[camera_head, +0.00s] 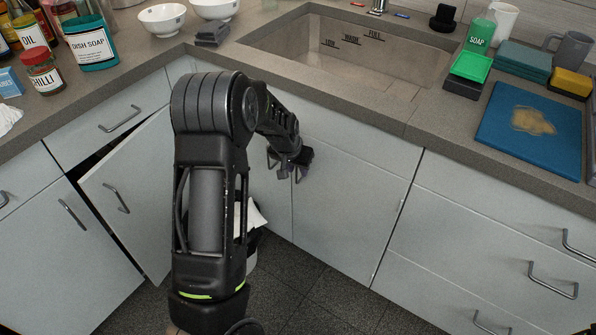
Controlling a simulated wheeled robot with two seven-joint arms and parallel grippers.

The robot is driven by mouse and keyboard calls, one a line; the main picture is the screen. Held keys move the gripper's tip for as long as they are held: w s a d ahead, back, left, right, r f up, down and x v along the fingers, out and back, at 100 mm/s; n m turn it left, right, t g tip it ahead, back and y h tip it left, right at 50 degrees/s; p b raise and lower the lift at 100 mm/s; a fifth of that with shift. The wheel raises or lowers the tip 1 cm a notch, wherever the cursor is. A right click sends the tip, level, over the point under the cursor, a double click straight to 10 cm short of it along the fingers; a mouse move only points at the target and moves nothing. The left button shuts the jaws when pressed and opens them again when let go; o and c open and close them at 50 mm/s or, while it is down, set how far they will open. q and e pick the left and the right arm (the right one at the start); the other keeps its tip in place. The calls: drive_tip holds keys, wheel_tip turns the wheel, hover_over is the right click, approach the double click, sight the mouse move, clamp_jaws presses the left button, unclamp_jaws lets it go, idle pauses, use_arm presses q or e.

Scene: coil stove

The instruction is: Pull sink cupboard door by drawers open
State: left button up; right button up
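The sink cupboard door by the drawers (345,215) is a pale grey panel below the sink, just left of the drawer stack. It looks closed, flush with the front around it. My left gripper (285,172) is at the upper left edge of this door, where a handle would sit. The fingers are small, dark and partly covered by my wrist, so I cannot tell whether they are open or shut, or touch a handle. My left arm hides much of the neighbouring front. My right gripper is not in view.
A corner cupboard door (130,195) at the left stands ajar. Drawers (480,255) with bar handles are at the right. The counter above holds a sink (350,50), bowls (162,19), bottles and a blue cutting board (530,128). Dark floor (300,295) below is free.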

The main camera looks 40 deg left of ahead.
use_arm(q)
drive_tip(key=shift+x, duration=0.9)
drive_tip(key=shift+c, duration=0.4)
clamp_jaws()
idle(0.4)
